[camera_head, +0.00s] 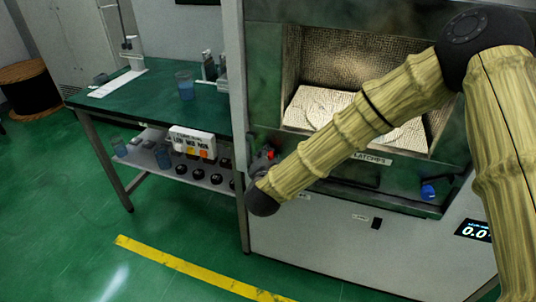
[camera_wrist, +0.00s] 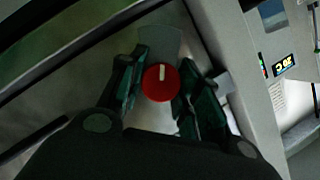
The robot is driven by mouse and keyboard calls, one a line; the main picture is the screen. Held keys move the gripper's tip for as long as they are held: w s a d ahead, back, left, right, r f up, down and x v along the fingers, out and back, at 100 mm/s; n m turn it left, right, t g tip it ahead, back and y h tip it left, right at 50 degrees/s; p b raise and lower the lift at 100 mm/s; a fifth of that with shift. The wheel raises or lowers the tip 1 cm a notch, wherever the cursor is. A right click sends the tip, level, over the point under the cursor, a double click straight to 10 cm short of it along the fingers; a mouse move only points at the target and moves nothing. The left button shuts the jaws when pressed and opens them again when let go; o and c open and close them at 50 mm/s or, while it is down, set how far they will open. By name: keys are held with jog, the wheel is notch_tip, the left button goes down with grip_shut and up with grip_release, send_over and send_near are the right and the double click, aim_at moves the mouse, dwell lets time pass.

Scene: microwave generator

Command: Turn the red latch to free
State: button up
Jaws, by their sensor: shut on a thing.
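The red latch (camera_wrist: 161,83) is a round red knob with a white mark, on a grey plate in the wrist view. The white mark points toward the top of that view. My gripper (camera_wrist: 160,85) has one dark finger on each side of the knob and is shut on it. In the head view a bit of the red latch (camera_head: 270,155) shows at the left edge of the machine front. My gripper (camera_head: 262,160) is there too, mostly hidden behind my arm.
The machine's open chamber (camera_head: 345,70) has a textured lining. A blue knob (camera_head: 428,191) sits at the right of its front. A green-topped table (camera_head: 140,100) stands to the left, with a blue cup (camera_head: 186,86) on it and a loaded shelf below.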

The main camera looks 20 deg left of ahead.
jog(key=shift+s+f, duration=0.1)
dwell(0.3)
jog(key=o, duration=1)
jog(key=shift+a, duration=0.1)
jog(key=shift+o, duration=0.2)
jog(key=v, duration=1.2)
